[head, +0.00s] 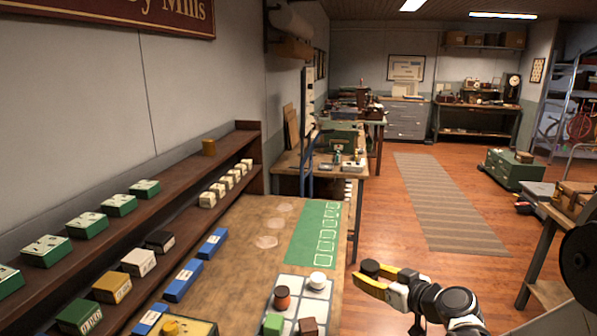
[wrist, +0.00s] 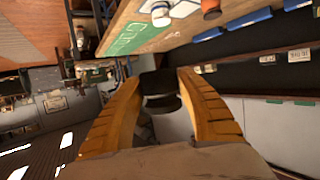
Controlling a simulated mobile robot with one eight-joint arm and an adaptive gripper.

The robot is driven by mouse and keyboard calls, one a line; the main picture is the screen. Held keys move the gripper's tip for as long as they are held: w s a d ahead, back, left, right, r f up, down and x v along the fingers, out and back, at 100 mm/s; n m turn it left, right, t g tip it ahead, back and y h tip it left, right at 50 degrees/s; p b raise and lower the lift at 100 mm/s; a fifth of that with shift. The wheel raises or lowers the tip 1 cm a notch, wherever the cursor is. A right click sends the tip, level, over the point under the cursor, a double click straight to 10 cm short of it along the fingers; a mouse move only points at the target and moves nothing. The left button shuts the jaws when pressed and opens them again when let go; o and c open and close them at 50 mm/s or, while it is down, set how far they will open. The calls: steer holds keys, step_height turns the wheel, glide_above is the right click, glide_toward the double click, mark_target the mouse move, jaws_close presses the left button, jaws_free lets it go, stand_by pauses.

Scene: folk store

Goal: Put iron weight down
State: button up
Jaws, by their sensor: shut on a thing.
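The iron weight (head: 370,267) is a small dark cylinder held between the yellow fingers of my gripper (head: 372,281). In the wrist view the dark weight (wrist: 160,83) sits between the two fingertips (wrist: 158,92), which are shut on it. In the head view the gripper appears just right of the wooden table's (head: 235,225) right edge, with floor behind it. Its height relative to the tabletop is hard to tell. A green mat (head: 295,243) with white outlined squares lies on the table, left of and beyond the gripper.
A pale gridded board (head: 290,286) near the table's front right holds a white piece (head: 318,280), a brown cylinder (head: 282,298), a green cube (head: 272,324) and a brown cube (head: 308,327). Blue boxes (head: 183,280) and shelves of boxes line the left. Bare tabletop lies left of the mat.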

steer(key=s+d+r+m+t+h, duration=0.1)
steer(key=s+r+m+h, duration=0.15)
steer(key=s, duration=0.45)
steer(key=w+a+f+n+g+y, duration=0.1)
steer(key=w+a+n+y, duration=0.1)
steer(key=w, duration=0.5)
steer(key=w+a+f+n+g+y, duration=0.1)
steer(key=w+a+f+n+y, duration=0.1)
steer(key=w, duration=0.4)
steer(key=n+g+y+b, duration=0.3)
steer(key=b, duration=0.1)
glide_above(289, 285)
step_height(289, 285, down, 11)
steer(key=shift+w+d+r, duration=0.1)
steer(key=shift+w, duration=0.05)
step_height(289, 285, down, 4)
steer(key=shift+f+b, duration=0.1)
steer(key=shift+b, duration=0.85)
steer(key=shift+f+b, duration=0.3)
steer(key=shift+f, duration=0.05)
steer(key=shift+f, duration=0.1)
